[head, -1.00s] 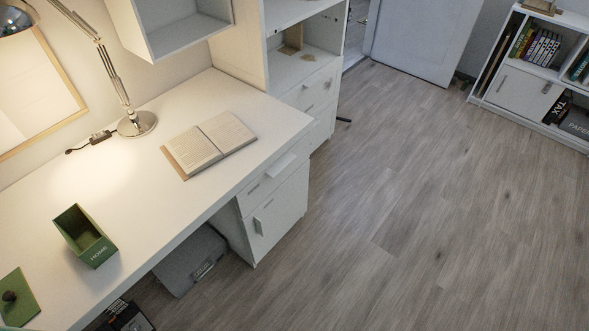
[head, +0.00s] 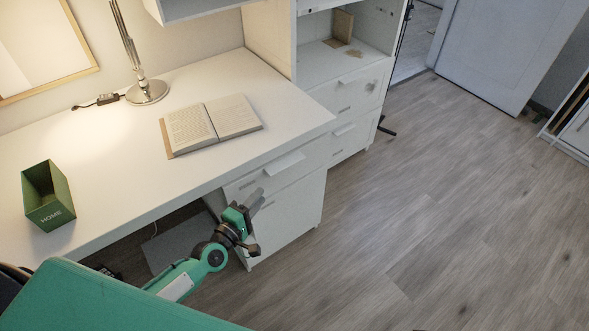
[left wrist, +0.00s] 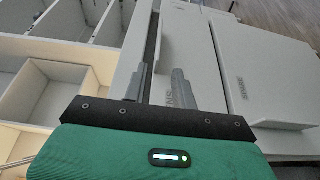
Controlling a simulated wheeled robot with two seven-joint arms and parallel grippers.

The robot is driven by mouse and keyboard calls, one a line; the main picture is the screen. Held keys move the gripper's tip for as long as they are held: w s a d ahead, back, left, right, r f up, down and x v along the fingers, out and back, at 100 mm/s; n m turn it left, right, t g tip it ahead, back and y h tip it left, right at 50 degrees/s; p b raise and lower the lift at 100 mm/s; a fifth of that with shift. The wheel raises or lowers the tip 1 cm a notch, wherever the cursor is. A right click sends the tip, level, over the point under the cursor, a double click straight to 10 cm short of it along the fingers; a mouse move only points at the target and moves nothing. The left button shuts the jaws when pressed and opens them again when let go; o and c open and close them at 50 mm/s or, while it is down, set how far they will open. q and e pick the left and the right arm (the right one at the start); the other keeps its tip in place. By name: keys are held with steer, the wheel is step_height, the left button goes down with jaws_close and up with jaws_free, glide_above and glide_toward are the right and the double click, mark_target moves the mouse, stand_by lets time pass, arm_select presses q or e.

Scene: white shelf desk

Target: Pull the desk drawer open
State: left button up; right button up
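The desk drawer (head: 308,158) is the upper white front in the unit under the right end of the white desk (head: 120,170). It looks shut in the head view, with a pale bar handle (head: 285,164) across it. My left gripper (head: 259,199) is in front of this unit, just below the drawer and beside the top of the lower door (head: 285,215). In the left wrist view my left gripper (left wrist: 159,83) has its two grey fingers apart, with nothing clearly held between them. White panels are close ahead of the fingers. My right gripper is not in view.
An open book (head: 212,124), a lamp base (head: 147,92) and a green box (head: 48,196) stand on the desk. A white drawer cabinet (head: 350,95) stands behind its right end. The wooden floor (head: 430,220) to the right is clear.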

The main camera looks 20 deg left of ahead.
mark_target(284, 168)
arm_select(q)
steer(key=x, duration=1.3)
steer(key=shift+w+d, duration=0.15)
steer(key=shift+w, duration=0.15)
jaws_close()
